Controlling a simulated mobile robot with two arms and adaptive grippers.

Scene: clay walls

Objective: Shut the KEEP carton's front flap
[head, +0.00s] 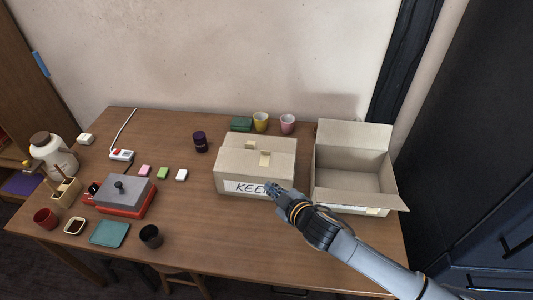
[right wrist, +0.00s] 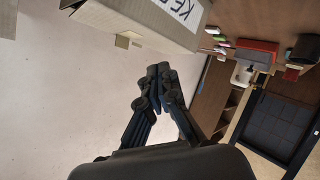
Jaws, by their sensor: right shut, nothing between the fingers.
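The KEEP carton (head: 229,172) stands on the table, a tan box with a white KEEP label (head: 240,187) on its front. Its top looks covered, with the flaps lying about flat; pale tape pieces (head: 264,159) show on it. My right gripper (head: 270,187) is shut and empty at the carton's front right, hiding the label's end. In the right wrist view the carton (right wrist: 135,18) is at the upper left, and the shut fingertips (right wrist: 158,70) appear apart from it. Whether they touch it in the head view is unclear. My left gripper is out of view.
An open carton (head: 350,180) with raised flaps stands close on the right. Two cups (head: 261,121) (head: 287,123) and a green box (head: 241,124) are behind the KEEP carton. A dark jar (head: 200,142) stands to its left.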

